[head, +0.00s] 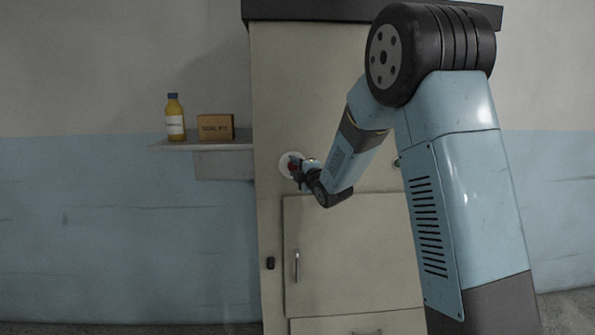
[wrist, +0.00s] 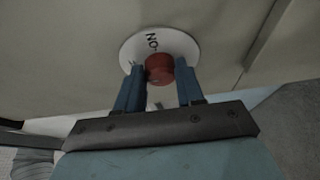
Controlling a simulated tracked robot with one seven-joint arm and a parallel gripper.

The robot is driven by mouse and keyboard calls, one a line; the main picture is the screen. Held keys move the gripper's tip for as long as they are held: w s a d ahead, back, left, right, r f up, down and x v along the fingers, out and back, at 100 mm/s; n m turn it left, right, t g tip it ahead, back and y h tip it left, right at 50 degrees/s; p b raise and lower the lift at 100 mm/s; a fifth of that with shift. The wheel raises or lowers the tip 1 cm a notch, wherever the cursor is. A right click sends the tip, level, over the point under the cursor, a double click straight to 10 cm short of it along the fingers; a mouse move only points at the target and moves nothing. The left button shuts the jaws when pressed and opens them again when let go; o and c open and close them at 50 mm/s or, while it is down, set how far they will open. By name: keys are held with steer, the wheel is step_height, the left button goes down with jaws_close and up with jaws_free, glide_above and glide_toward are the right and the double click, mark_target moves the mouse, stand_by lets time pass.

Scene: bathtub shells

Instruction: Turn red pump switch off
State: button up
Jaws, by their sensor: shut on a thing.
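The red pump switch is a round red knob (wrist: 159,68) on a white disc (wrist: 132,48). The disc bears the lettering "ON", which shows above the knob, turned over in the wrist view. In the head view the knob (head: 292,166) and its white disc (head: 284,163) sit on the front of the beige cabinet (head: 320,110). My gripper (wrist: 158,72) has its two blue fingers on either side of the knob and is shut on it. In the head view my wrist hides part of the disc's right side.
A shelf (head: 222,148) left of the cabinet holds a yellow bottle (head: 174,118) and a brown box (head: 215,127). Below the switch is a cabinet door (head: 350,250) with a vertical handle (head: 296,266). A small green round item (head: 397,162) is right of my forearm.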

steer(key=shift+s+a+f+n, duration=0.1)
steer(key=shift+a+f+n, duration=0.1)
steer(key=shift+f+n, duration=0.1)
steer(key=o, duration=0.8)
steer(key=shift+o, duration=1.2)
steer(key=shift+d+r, duration=0.1)
steer(key=shift+r, duration=0.1)
steer(key=v, duration=1.3)
steer(key=shift+s+d, duration=0.15)
steer(key=shift+s, duration=0.15)
